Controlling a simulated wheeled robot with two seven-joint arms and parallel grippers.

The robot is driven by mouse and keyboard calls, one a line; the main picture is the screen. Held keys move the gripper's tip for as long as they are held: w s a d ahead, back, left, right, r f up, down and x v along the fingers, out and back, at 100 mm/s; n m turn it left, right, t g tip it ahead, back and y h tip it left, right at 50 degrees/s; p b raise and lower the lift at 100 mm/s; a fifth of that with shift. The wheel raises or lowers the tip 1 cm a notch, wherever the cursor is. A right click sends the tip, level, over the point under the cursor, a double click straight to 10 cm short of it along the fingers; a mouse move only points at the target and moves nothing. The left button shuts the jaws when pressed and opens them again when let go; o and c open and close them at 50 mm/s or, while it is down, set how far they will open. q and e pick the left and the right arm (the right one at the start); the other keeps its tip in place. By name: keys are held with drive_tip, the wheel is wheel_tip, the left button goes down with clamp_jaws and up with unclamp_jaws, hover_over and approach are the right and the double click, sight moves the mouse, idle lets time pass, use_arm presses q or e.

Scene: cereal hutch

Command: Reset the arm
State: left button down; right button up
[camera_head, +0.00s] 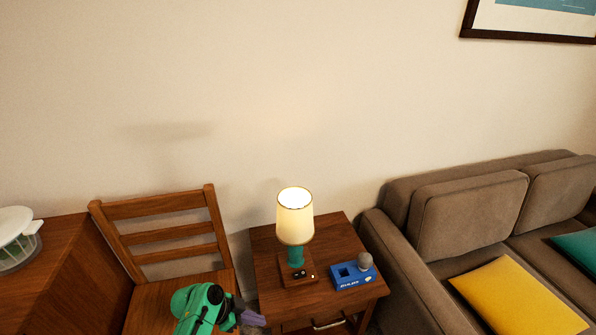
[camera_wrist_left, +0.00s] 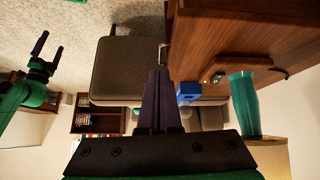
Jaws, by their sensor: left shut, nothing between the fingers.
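My left gripper (camera_head: 252,318) shows at the bottom of the head view, at the end of my green left arm. It is in front of the wooden chair and left of the side table. In the left wrist view its dark fingers (camera_wrist_left: 158,95) are together with nothing between them. In the left wrist view a green arm with a dark end, which looks like my right gripper (camera_wrist_left: 40,58), shows at the left.
A side table (camera_head: 345,233) holds a lit lamp (camera_head: 295,215), a blue box (camera_head: 352,276) and a small grey round object (camera_head: 365,261). A wooden chair (camera_head: 165,208) and a brown cabinet (camera_head: 75,275) stand left, a sofa (camera_head: 470,215) right.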

use_arm(q)
drive_tip(key=s+a+f+n+y, duration=0.35)
drive_tip(key=s+a+f, duration=0.2)
drive_tip(key=f, duration=0.45)
drive_tip(key=s+a+f+n+y, duration=0.2)
drive_tip(key=s+a+f+n, duration=0.2)
drive_tip(key=s+f, duration=0.4)
drive_tip(key=s+a+f+n+y, duration=0.1)
drive_tip(key=s+f, duration=0.3)
drive_tip(key=s, duration=0.5)
drive_tip(key=s+a+f+n+g+y, duration=0.1)
drive_tip(key=s+a+f, duration=0.3)
drive_tip(key=s, duration=0.6)
drive_tip(key=shift+f+n, duration=0.5)
drive_tip(key=shift+n, duration=0.25)
drive_tip(key=shift+a, duration=0.1)
